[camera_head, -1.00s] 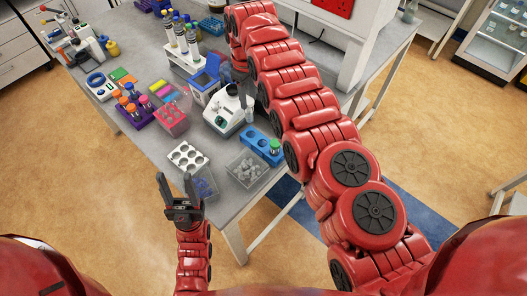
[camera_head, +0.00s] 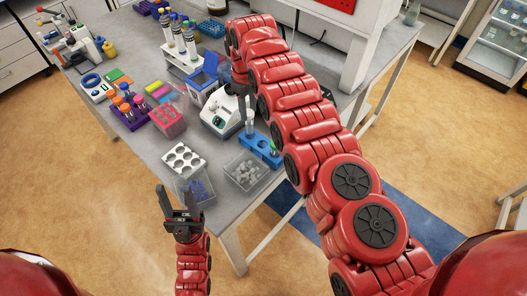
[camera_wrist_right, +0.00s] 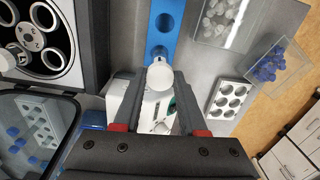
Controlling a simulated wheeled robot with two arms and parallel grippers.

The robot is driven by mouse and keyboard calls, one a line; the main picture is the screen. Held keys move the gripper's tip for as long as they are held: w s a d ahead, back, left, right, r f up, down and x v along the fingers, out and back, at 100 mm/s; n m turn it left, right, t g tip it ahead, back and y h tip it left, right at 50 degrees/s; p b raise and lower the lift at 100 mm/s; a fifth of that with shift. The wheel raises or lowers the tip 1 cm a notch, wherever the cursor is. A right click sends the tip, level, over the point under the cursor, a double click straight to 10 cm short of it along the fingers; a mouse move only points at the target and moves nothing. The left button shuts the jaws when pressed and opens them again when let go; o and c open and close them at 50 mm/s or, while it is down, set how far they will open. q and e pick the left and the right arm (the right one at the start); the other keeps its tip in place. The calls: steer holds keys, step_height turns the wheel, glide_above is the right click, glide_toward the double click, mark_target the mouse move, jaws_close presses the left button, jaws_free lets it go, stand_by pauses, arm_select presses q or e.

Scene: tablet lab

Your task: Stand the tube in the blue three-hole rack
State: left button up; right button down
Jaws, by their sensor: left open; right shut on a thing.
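The blue three-hole rack (camera_head: 258,152) stands near the table's front right edge. My right gripper (camera_wrist_right: 158,80) is shut on a tube with a pale cap (camera_wrist_right: 160,74). In the head view this tube (camera_head: 250,122) looks upright by the rack's left end; I cannot tell whether it touches the rack. In the right wrist view the rack (camera_wrist_right: 178,38) lies just beyond the tube, with empty holes showing. My left gripper (camera_head: 177,191) is open and empty in front of the table.
A white rack (camera_head: 184,159) and clear bins of blue caps (camera_head: 199,188) and white caps (camera_head: 246,172) lie left of and before the blue rack. A white machine (camera_head: 219,121) stands behind it. A purple rack (camera_head: 130,115) and a pink rack (camera_head: 167,122) stand further left.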

steer(key=shift+r, duration=0.15)
steer(key=shift+r+p, duration=0.7)
steer(key=shift+r, duration=0.65)
step_height(320, 180, up, 3)
steer(key=shift+p, duration=1.1)
step_height(320, 180, up, 2)
steer(key=shift+r+p, duration=0.15)
steer(key=shift+p, duration=1)
step_height(320, 180, down, 4)
steer(key=b, duration=0.3)
steer(key=shift+r, duration=0.15)
steer(key=shift+f+b, duration=0.3)
steer(key=shift+b, duration=0.05)
